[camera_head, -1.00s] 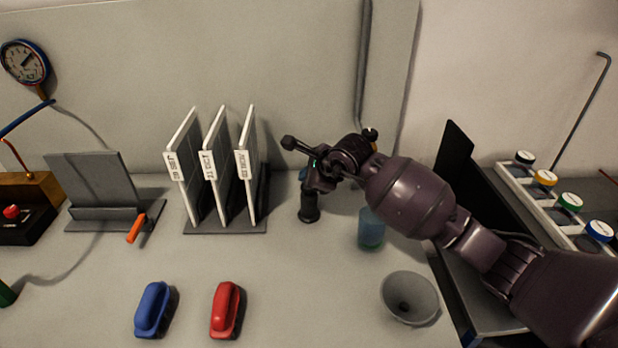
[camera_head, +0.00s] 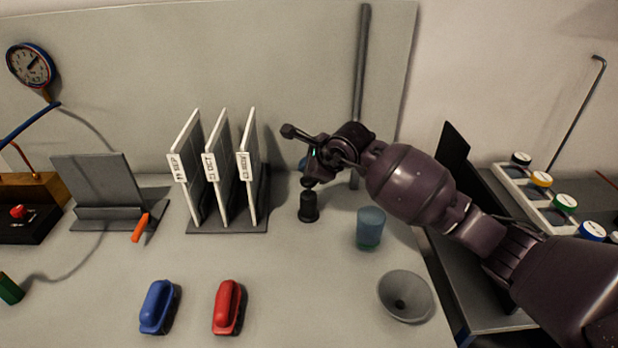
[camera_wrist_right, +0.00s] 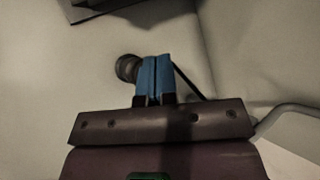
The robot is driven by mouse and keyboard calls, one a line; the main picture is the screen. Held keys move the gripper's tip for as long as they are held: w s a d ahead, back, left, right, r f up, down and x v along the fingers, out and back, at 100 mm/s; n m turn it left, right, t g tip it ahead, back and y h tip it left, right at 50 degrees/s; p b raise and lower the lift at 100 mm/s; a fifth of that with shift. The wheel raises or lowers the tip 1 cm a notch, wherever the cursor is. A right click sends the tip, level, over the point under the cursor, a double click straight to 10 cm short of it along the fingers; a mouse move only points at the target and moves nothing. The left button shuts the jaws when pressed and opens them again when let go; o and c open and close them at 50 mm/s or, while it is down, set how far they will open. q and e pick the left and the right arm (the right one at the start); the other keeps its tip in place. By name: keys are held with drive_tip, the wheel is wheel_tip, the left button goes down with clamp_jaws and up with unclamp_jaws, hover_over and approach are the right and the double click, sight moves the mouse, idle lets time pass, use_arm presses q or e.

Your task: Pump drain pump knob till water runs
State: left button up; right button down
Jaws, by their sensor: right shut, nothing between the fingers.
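The drain pump appears to be the small black upright cylinder (camera_head: 308,207) right of the panel rack, with a dark rounded knob (camera_head: 308,182) at its top. In the right wrist view, a round dark knob (camera_wrist_right: 127,67) shows just left of the blue fingertips. My right gripper (camera_wrist_right: 155,78) is shut and empty, with its fingers together beside the knob. I cannot tell whether they touch it. In the head view, the dark gripper body hangs over the pump and hides part of its top. No running water is visible. My left gripper is not in view.
A translucent blue cup (camera_head: 370,228) and a grey funnel (camera_head: 405,297) stand right of the pump. The rack (camera_head: 228,226) with three white panels is close on its left. Blue (camera_head: 157,307) and red (camera_head: 228,307) brushes lie in front. A grey pipe (camera_head: 361,80) runs behind.

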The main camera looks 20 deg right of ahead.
drive_tip(key=shift+r, duration=0.1)
drive_tip(key=shift+r+p, duration=1.2)
drive_tip(key=shift+r, duration=1.25)
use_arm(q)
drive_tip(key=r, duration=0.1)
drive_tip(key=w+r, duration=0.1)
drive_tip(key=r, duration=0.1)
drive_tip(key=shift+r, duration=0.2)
use_arm(e)
drive_tip(key=shift+f, duration=0.1)
idle(0.9)
